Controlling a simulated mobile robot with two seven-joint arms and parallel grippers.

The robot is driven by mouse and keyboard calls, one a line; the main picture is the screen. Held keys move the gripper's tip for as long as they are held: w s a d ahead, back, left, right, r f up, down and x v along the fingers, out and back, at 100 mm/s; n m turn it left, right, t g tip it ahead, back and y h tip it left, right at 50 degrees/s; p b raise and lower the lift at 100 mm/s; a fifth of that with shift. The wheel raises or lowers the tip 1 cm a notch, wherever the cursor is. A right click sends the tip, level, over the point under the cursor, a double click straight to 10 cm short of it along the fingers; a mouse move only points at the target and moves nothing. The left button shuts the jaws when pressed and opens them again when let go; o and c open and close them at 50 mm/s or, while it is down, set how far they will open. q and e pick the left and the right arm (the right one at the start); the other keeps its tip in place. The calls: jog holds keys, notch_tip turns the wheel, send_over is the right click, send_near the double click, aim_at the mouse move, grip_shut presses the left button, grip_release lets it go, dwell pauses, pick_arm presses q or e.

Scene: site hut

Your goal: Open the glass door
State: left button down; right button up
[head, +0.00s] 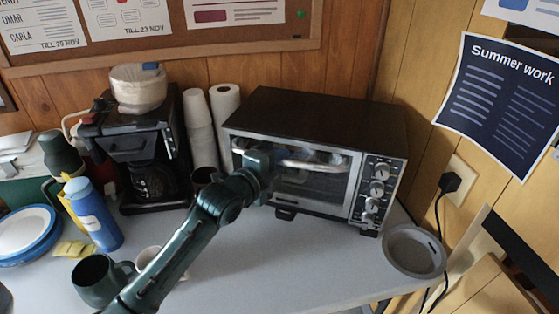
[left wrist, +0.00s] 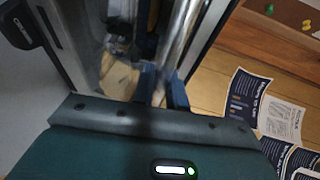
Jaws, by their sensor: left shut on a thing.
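The glass door (head: 318,186) is on the front of a black and silver toaster oven (head: 325,118) on the counter. It looks shut, with dark glass and a pale bar handle (head: 312,164) along its top edge. My left gripper (head: 268,163) is at the left part of the handle and shut on it. In the left wrist view the handle (left wrist: 178,42) runs down between the fingers (left wrist: 163,88), with the glass (left wrist: 120,72) beside it. My arm hides the door's left part. My right gripper is not in view.
A coffee maker (head: 143,150) and stacked white cups (head: 199,125) stand left of the oven. A grey round pan (head: 414,250) lies at the counter's right edge. A green mug (head: 95,279) and blue bottle (head: 94,214) are at the left. The counter before the oven is clear.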

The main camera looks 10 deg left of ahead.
pick_arm(q)
jog(key=shift+f, duration=0.1)
